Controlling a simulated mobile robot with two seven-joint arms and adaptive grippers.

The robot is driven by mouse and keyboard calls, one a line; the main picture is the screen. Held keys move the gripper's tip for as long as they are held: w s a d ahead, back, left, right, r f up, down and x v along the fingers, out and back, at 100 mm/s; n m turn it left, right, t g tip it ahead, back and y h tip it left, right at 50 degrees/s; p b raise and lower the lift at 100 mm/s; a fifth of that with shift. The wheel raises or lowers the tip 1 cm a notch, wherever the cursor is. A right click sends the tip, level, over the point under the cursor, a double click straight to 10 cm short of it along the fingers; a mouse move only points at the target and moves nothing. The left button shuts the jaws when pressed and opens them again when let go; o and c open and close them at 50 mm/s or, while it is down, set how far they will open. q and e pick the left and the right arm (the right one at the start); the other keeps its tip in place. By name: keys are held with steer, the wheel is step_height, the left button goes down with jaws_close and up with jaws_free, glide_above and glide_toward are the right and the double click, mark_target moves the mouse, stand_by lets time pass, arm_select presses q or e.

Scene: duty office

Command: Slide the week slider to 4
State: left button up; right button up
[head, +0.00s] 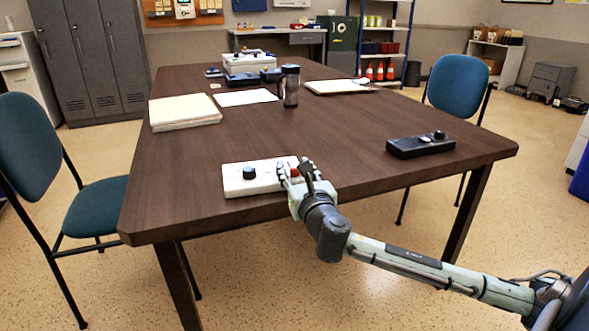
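A white box (250,180) lies near the front edge of the brown table. It has a black knob (249,173) on its left part and a small red part at its right end, partly behind my fingers. A black box (420,147) with a round knob (438,135) lies further right. No scale or number is legible on either box, so I cannot tell which carries the week slider. My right gripper (296,174) is at the right end of the white box. Its fingers hide that end, and whether they touch or grip anything is unclear. My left gripper is not in view.
A stack of paper (184,111), a sheet (245,97), a dark cup (290,86), a clipboard (338,87) and several devices occupy the table's far half. Teal chairs stand left (30,150) and right (458,85). The tabletop between the two boxes is clear.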

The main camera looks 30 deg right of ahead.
steer(key=shift+c, duration=0.3)
jaws_close()
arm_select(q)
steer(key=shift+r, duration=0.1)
arm_select(e)
steer(key=shift+w, duration=0.15)
